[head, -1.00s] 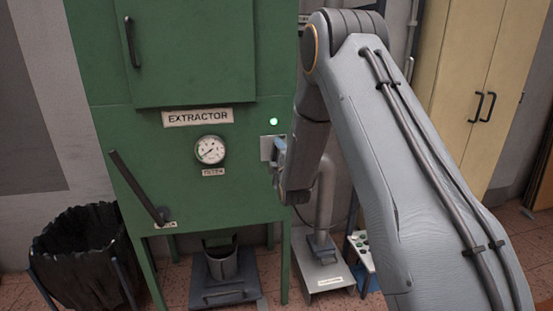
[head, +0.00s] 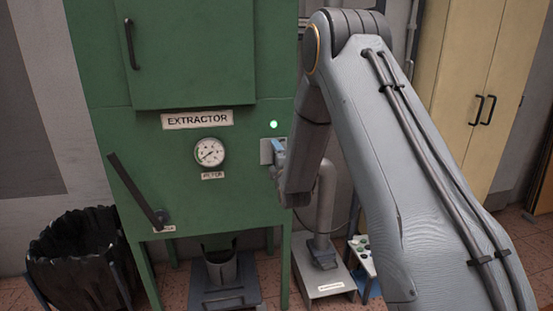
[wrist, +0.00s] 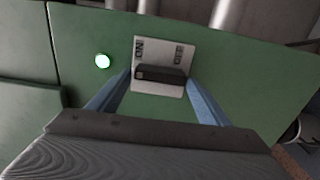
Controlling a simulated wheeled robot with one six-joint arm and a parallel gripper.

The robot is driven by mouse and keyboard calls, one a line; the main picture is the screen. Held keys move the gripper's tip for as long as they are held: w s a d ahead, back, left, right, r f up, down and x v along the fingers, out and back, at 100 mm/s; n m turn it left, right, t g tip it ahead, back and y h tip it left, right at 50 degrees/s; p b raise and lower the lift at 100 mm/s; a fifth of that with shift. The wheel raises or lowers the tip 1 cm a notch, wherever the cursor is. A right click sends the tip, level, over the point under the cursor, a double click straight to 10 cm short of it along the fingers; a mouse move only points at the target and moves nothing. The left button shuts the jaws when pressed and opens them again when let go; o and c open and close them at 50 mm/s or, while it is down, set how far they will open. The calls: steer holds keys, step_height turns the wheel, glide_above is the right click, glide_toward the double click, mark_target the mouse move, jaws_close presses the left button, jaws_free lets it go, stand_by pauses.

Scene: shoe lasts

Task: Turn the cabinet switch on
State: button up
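The green cabinet (head: 220,190), labelled EXTRACTOR, stands at the left in the head view. Its switch has a pale plate (head: 265,151) on the right of the front, partly hidden by my gripper (head: 279,153). In the wrist view the plate (wrist: 152,45) reads ON at left and OFF at right, with a dark lever (wrist: 162,76) across it. My gripper (wrist: 158,94) is open, its two blue fingers on either side of the lever, with no clear contact. A green lamp (wrist: 103,60) beside the plate is lit; it also shows in the head view (head: 273,125).
A gauge (head: 209,152) and a dark side lever (head: 138,190) are on the cabinet front. A black bin (head: 75,250) stands at left. A grey stand (head: 322,278) is below my arm, and a yellow cabinet (head: 470,90) is at right.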

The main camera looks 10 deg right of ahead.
steer(key=shift+o, duration=0.9)
steer(key=s+b, duration=0.1)
steer(key=s, duration=0.7)
steer(key=s+f+m+g, duration=0.2)
steer(key=s+m+g, duration=0.4)
steer(key=s, duration=0.7)
steer(key=s+f+m+g, duration=0.3)
steer(key=s+m+g, duration=0.3)
steer(key=s, duration=0.7)
steer(key=s+f+m+g, duration=0.2)
steer(key=s+m+g, duration=0.3)
steer(key=s, duration=0.8)
steer(key=shift+s+d+f+m+g, duration=0.3)
steer(key=shift+f+m+g, duration=0.1)
steer(key=shift+m, duration=0.2)
